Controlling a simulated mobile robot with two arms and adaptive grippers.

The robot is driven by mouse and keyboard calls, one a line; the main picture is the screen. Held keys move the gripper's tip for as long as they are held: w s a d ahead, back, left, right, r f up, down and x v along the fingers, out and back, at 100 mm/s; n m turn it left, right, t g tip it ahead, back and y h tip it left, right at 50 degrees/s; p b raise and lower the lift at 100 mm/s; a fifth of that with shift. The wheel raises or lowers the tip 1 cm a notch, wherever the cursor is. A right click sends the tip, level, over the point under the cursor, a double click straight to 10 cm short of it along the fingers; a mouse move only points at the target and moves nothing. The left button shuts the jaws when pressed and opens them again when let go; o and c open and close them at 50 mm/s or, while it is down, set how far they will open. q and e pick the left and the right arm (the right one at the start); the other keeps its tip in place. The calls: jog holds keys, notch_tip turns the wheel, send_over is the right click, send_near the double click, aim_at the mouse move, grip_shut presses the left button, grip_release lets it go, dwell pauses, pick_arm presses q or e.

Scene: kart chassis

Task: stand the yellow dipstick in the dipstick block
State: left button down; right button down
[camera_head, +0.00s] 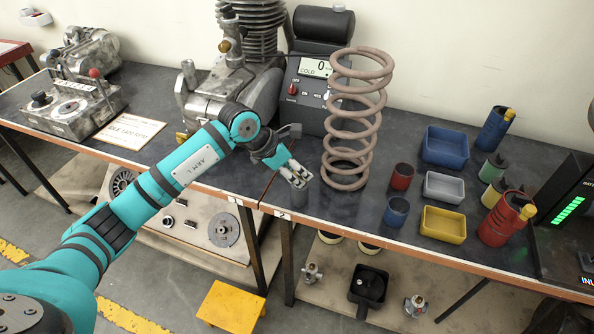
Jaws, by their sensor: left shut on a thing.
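My left gripper (297,177) points down at the bench's front part, left of the coil spring. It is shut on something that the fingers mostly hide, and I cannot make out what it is. A small dark grey upright piece (301,194) shows right under the fingertips; it may be the dipstick block, and I cannot tell whether the fingers touch it. I cannot pick out the yellow dipstick for certain. A small yellow piece (182,137) shows at the foot of the engine, partly behind my left arm. My right gripper is not in view.
A tall coil spring (352,120) stands close right of my gripper. Red (402,177) and blue (396,211) cups, small bins (443,225) and bottles (500,222) stand to the right.

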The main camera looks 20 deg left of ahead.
pick_arm(q)
jog(key=shift+f+b, duration=0.3)
jog(key=shift+f, duration=0.15)
jog(key=c, duration=1)
grip_release()
jog(key=shift+r, duration=0.1)
jog(key=v, duration=1.2)
